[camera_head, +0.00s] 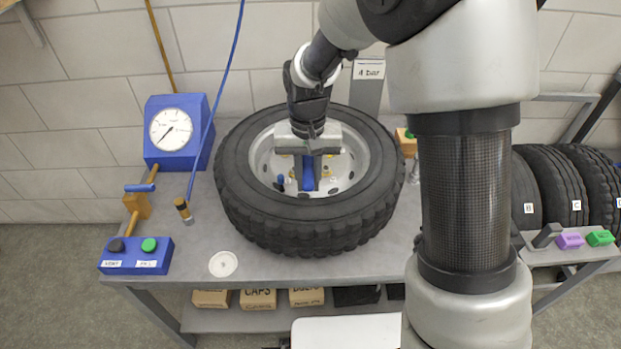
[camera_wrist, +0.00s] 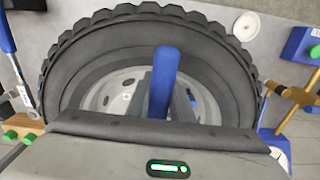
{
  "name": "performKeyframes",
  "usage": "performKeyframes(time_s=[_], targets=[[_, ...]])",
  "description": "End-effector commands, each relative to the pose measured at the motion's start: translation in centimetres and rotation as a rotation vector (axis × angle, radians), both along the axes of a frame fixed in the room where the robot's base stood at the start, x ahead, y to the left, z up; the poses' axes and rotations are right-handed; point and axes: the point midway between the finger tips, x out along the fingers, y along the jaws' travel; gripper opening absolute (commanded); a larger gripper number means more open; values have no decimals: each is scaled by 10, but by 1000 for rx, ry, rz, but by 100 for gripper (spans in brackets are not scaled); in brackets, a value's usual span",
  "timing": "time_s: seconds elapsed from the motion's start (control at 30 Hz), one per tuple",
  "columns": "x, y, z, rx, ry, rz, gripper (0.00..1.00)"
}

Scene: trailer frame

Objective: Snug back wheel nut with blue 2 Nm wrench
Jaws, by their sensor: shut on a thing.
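The wheel (camera_head: 240,180), a black tyre on a pale rim, lies flat on the grey bench. My gripper (camera_head: 308,162) is over the rim's middle, shut on the blue wrench (camera_head: 308,178). In the wrist view the blue handle (camera_wrist: 163,75) stands up between the fingers (camera_wrist: 170,108), in front of the pale rim (camera_wrist: 105,97). The wrench's lower end and its 2 Nm marking do not show. Small yellowish parts and a small blue part (camera_head: 281,180) show on the rim. The back nut is hidden behind my gripper, and I cannot tell whether the wrench touches it.
A blue gauge box (camera_head: 180,135) with a blue hose (camera_head: 222,80) stands left of the wheel. A blue button box (camera_head: 137,255) and a white round dish (camera_head: 223,263) are at the front left. A wooden block (camera_head: 406,143) is at the right. Spare tyres (camera_head: 552,185) stand further right.

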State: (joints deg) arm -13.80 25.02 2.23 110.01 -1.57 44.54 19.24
Motion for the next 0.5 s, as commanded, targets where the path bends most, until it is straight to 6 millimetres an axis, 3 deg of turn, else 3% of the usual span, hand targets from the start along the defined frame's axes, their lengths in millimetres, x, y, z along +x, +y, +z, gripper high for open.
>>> performKeyframes(time_s=[0.5], targets=[[1, 11, 1, 2, 0, -43, 0]])
